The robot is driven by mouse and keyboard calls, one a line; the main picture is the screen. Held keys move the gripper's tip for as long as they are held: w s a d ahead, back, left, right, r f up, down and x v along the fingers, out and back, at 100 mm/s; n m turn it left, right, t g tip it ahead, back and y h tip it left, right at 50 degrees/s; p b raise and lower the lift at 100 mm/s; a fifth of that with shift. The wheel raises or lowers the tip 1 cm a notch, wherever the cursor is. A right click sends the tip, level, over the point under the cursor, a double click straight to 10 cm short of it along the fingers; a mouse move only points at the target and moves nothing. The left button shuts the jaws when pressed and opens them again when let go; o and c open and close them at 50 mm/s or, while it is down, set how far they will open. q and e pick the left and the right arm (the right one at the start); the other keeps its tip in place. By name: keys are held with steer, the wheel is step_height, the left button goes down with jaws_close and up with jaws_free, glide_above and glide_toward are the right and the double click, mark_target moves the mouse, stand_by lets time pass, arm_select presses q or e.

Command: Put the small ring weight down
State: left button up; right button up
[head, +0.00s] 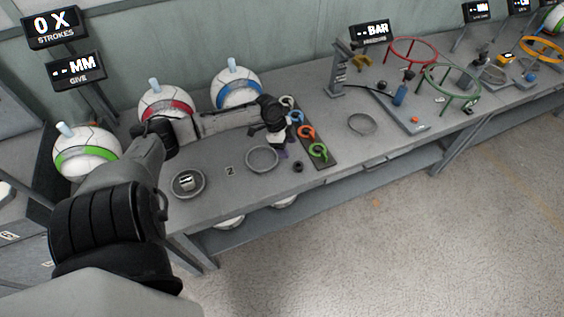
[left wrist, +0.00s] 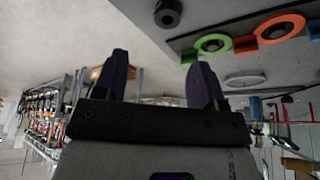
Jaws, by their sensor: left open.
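A small dark ring (head: 298,167), which looks like the small ring weight, lies flat on the bench near its front edge, beside the dark strip. It also shows at the top of the left wrist view (left wrist: 167,14). My left gripper (head: 281,150) is just to the left of and behind the dark ring, over the bench. In the left wrist view its two fingers (left wrist: 160,80) are spread, with nothing between them. The dark ring is apart from the fingers. My right gripper is in neither view.
The dark strip (head: 325,162) holds several coloured ring pieces, including a green one (head: 318,151) and an orange one (head: 306,132). An empty round ring (head: 262,158) lies left of it. Balls (head: 237,88) stand at the back.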

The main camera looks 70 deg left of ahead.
arm_select(q)
steer(key=shift+g, duration=0.6)
steer(key=s+d+f, duration=0.1)
steer(key=d+f, duration=0.1)
steer(key=s+d+f, duration=0.1)
steer(key=d+f, duration=0.1)
steer(key=d, duration=0.1)
steer(key=s+d+f, duration=0.2)
steer(key=d, duration=0.1)
steer(key=shift+s+d, duration=0.1)
steer(key=shift+d, duration=0.1)
steer(key=s+d+f, duration=0.4)
steer(key=s+d, duration=0.2)
steer(key=d, duration=0.6)
steer(key=s+d+r+n+y, duration=0.1)
steer(key=s+d+r+n, duration=0.2)
steer(key=d, duration=0.3)
steer(key=s+d+r+n+t+y, duration=0.1)
steer(key=s+d+r+n, duration=0.2)
steer(key=s+d, duration=0.3)
steer(key=shift+d+r+n+t+y, duration=0.3)
steer(key=shift+d+r+y, duration=0.15)
steer(key=shift+r, duration=0.3)
steer(key=shift+c, duration=0.3)
